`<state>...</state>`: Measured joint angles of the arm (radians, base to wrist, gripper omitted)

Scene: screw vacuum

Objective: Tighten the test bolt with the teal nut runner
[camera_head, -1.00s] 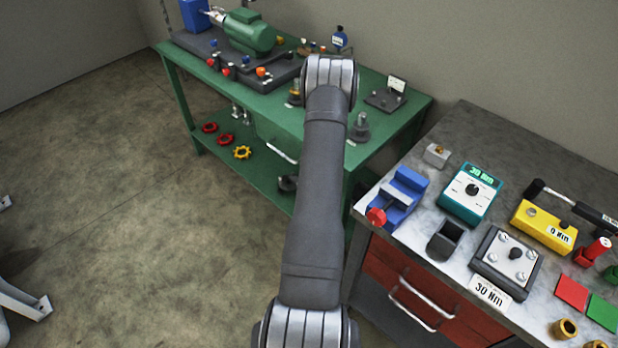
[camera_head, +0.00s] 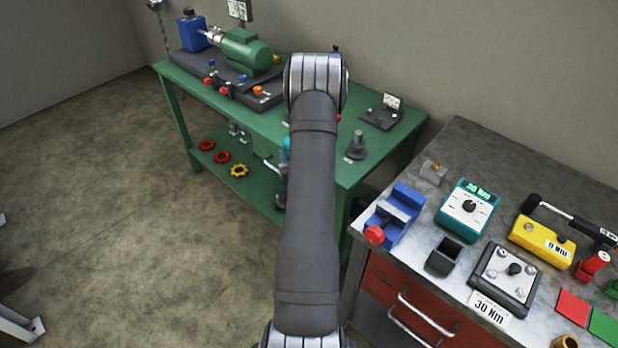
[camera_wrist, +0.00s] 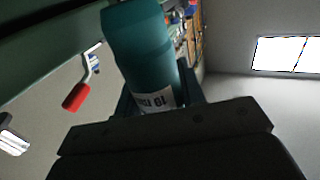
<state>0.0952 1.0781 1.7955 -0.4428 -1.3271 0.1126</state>
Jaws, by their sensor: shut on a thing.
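The teal nut runner (camera_wrist: 140,45) fills the upper middle of the wrist view, with a white label near its lower end. My gripper (camera_wrist: 155,108) is shut on it; its fingers are partly hidden behind the tool. In the head view my arm link hides the gripper, and only a sliver of teal (camera_head: 286,146) shows left of the link. A dark plate (camera_head: 506,278) with corner screws and a dark central knob or bolt head (camera_head: 515,268) lies on the right bench beside a 30 Nm card. I cannot tell which piece is the test bolt.
On the right bench are a teal box reading 30 Nm (camera_head: 467,211), a blue vise (camera_head: 397,219), an empty dark holder (camera_head: 444,257) and a yellow box (camera_head: 542,241). The green bench (camera_head: 375,150) carries a green motor (camera_head: 246,50) and a dark bolt stand (camera_head: 356,146).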

